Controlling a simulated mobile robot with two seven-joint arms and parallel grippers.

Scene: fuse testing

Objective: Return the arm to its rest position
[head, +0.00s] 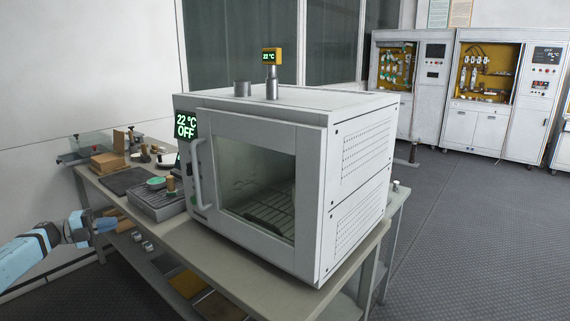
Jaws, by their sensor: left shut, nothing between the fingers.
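My left arm, light blue, comes in from the left edge in the head view. Its gripper (108,224) is shut and empty, in front of the table's left front edge and apart from the things on the table. My right gripper does not show.
A white oven (262,225) with a closed glass door and a "22 °C OFF" display stands on the table (225,266). A grey tray (158,204), a green-topped bowl and small items lie left of it. Cabinets (476,128) stand at the back right; the floor (470,240) there is clear.

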